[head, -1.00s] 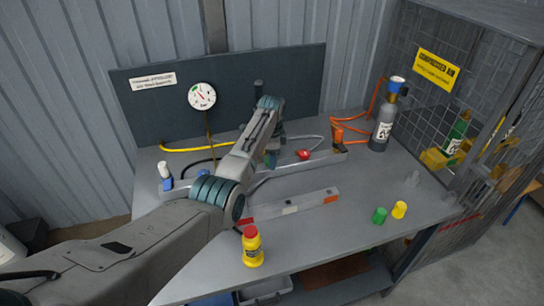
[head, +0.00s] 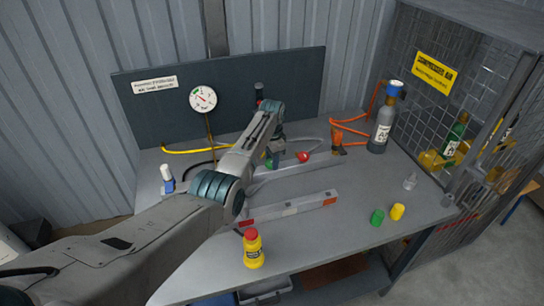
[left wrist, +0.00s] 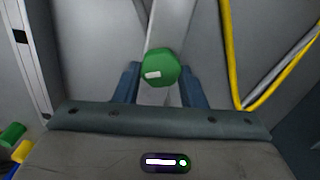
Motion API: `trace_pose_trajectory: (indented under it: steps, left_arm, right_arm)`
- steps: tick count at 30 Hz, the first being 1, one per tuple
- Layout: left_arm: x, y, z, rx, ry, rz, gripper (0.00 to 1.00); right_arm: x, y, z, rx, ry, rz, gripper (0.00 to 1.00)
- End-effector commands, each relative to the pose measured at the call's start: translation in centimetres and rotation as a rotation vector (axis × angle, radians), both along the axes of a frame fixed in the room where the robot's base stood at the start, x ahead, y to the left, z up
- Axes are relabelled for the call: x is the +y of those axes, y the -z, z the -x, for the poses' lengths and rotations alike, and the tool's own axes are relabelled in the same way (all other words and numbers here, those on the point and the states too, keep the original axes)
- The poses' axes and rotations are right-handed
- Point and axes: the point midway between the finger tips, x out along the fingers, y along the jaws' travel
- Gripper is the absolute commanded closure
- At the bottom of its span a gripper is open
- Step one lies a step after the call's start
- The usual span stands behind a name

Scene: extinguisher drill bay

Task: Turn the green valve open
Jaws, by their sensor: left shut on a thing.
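The green valve (left wrist: 160,68) is a faceted green knob with a white mark on top, and it sits between my blue fingers in the left wrist view. My left gripper (left wrist: 160,84) is shut on it. In the head view my left gripper (head: 273,158) is down at the grey pipe rail, and only a sliver of green shows beside it; the rest of the valve is hidden by my arm. A red knob (head: 303,157) is just right of the gripper on the same rail. My right gripper is out of view.
A pressure gauge (head: 203,99) stands behind the rail. A grey bottle (head: 382,125) and orange hose (head: 350,127) are at the back right. A yellow bottle (head: 253,249), a spirit-level-like bar (head: 290,208), a green cup (head: 377,217) and a yellow cup (head: 398,211) are in front.

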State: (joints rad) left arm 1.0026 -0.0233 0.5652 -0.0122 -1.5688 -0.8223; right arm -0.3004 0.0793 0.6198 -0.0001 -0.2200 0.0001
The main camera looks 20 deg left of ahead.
Motion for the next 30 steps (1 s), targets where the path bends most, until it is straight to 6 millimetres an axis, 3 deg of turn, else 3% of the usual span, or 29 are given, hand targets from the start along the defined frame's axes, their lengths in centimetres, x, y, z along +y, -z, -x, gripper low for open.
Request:
trace_pose_trajectory:
  steps: [30]
  left_arm:
    - [0.4,-0.2,-0.3,-0.003,-0.942,0.000,0.86]
  right_arm:
    - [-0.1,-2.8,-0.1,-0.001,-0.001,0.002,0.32]
